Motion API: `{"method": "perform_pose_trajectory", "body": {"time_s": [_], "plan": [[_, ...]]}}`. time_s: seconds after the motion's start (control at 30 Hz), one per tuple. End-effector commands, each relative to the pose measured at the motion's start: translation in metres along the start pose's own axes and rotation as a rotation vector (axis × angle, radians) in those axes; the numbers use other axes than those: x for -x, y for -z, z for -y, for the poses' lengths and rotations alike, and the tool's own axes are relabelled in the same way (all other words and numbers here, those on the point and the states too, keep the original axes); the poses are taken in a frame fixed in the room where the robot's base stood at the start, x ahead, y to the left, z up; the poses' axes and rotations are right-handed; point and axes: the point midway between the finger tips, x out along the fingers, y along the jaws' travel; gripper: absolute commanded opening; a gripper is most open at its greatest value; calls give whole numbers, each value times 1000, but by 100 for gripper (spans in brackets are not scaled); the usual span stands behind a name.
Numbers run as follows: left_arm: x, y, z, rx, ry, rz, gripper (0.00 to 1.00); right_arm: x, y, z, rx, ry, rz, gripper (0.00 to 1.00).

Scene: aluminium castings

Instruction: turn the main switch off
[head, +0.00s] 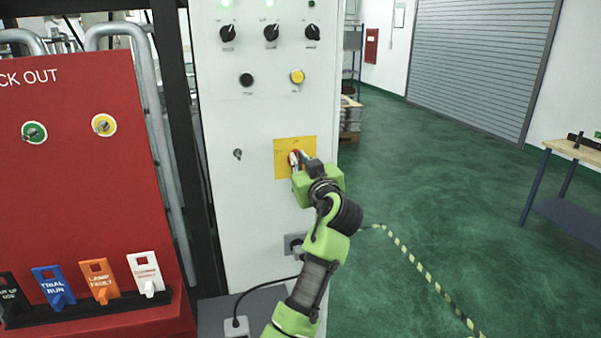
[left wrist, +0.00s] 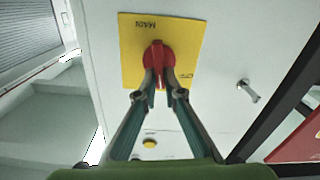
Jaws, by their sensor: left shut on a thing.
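The main switch is a red rotary handle (left wrist: 157,58) on a yellow plate (left wrist: 132,72) marked "MAIN" in the left wrist view. In the head view its yellow plate (head: 281,158) sits on the white cabinet front, and the red handle is mostly hidden behind my gripper. My left gripper (left wrist: 160,82) is shut on the red handle's grip, one finger on each side. In the head view my left gripper (head: 298,162) reaches the plate from below right. The handle's exact position mark cannot be read. My right gripper is not in view.
The white cabinet (head: 240,200) carries black knobs, lamps and a yellow button (head: 297,76) above the plate. A small keyed lock (head: 237,154) is left of it. A red lock-out board (head: 80,190) with tags stands at left. Green floor is open at right.

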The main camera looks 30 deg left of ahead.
Motion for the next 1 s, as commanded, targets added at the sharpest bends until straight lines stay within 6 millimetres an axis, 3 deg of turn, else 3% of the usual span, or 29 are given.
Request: {"method": "perform_pose_trajectory", "body": {"time_s": [0.03,0.1,0.5,0.7,1.0], "plan": [[0,-10,2,45,-2,-2,0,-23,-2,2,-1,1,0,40],[1,-11,2,103,-2,-1,0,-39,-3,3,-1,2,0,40],[0,-10,8,472,-1,-1,0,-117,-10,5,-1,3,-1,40],[0,-9,10,640,-2,1,0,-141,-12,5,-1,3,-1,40],[0,-8,12,818,-1,1,0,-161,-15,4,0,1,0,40]]}}
